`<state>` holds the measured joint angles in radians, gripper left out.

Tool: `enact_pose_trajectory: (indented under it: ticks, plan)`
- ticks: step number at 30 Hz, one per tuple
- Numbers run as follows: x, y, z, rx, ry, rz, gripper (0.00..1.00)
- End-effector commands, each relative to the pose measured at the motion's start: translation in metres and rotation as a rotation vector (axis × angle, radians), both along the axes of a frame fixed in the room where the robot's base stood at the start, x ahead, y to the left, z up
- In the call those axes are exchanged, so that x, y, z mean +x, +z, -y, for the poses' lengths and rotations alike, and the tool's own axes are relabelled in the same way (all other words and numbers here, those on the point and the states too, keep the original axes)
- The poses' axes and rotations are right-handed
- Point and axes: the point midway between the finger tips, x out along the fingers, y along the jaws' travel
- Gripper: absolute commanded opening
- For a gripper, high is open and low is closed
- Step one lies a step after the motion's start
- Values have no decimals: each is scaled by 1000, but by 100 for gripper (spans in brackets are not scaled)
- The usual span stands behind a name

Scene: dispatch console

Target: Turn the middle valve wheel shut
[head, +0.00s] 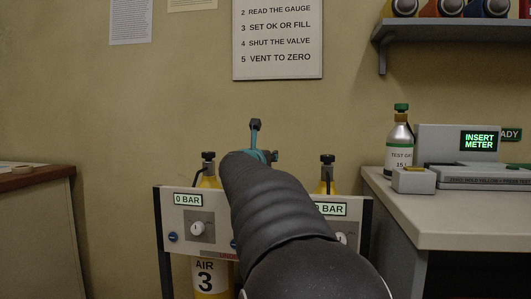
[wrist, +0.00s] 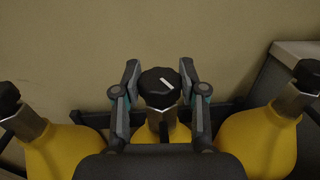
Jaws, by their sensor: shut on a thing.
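The middle valve wheel (wrist: 158,88) is a black knob with a white mark slanting down to the right. It tops the middle yellow cylinder (wrist: 153,133) in the wrist view. My gripper (wrist: 160,75) has one finger on each side of the wheel and is shut on it. In the head view my arm hides the middle wheel and most of its cylinder, and only part of my gripper (head: 258,143) shows above the arm. The left valve wheel (head: 208,156) and right valve wheel (head: 327,158) stand on either side.
The gauge panel (head: 180,240) has "0 BAR" displays at left and right; its middle is hidden. A grey desk (head: 440,210) at right holds a test bottle (head: 399,145) and an "INSERT METER" console (head: 450,139). A shelf (head: 450,30) is above. An instruction sign (head: 278,40) hangs behind.

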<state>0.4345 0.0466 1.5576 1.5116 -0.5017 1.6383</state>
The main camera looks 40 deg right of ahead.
Motion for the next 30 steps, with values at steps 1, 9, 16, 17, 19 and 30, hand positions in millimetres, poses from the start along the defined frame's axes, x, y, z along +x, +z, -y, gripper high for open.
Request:
enact_pose_trajectory:
  ticks: [1,9,16,17,19,30]
  plan:
    - [3,2,-2,0,-37,0,7]
    - [3,2,-1,-2,-272,0,7]
    - [2,2,0,-1,-419,2,7]
    - [2,2,0,-1,-434,2,7]
    - [2,2,0,-1,-464,2,7]
    - [1,2,0,-3,-530,3,7]
